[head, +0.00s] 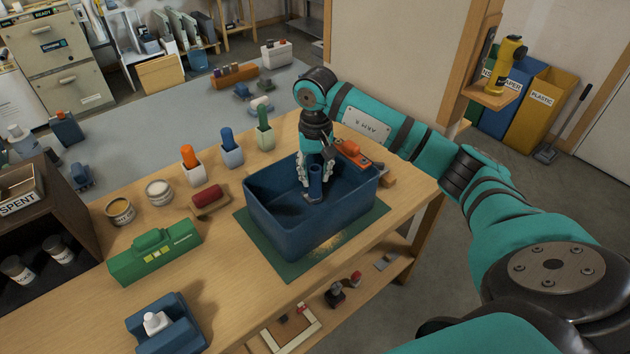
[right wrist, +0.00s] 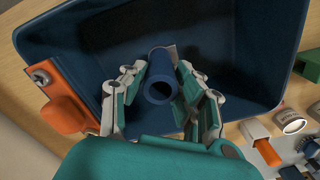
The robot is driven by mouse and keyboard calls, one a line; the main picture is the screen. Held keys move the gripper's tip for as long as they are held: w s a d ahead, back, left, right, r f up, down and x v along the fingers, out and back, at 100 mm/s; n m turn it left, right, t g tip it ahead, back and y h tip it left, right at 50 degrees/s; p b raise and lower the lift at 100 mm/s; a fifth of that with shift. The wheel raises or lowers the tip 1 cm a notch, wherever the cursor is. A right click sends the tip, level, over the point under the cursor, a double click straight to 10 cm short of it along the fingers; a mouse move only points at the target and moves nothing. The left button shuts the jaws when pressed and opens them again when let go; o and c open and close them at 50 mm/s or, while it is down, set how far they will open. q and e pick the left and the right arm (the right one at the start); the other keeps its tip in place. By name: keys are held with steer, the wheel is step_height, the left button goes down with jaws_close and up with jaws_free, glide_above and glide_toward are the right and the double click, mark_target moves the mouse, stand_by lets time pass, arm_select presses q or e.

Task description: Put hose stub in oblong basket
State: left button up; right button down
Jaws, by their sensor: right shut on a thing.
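The hose stub (right wrist: 160,82) is a short dark-blue tube with an open round end. My right gripper (head: 315,184) is shut on it, with a finger on each side of the tube; it also shows in the right wrist view (right wrist: 162,92). The oblong basket (head: 272,222) is a dark-blue open bin on a green mat on the wooden table. In the head view the gripper and the hose stub (head: 315,182) are inside the basket's opening. Whether the stub touches the basket floor I cannot tell. My left gripper is not in view.
An orange tool (head: 352,152) lies by the basket's far right side.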

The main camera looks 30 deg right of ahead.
mark_target(315, 183)
step_height(315, 183, down, 3)
steer(key=shift+f+p, duration=0.1)
steer(key=shift+p, duration=0.35)
steer(key=shift+f, duration=0.1)
steer(key=shift+f+b, duration=0.15)
steer(key=shift+b, duration=0.15)
steer(key=c, duration=1)
jaws_free()
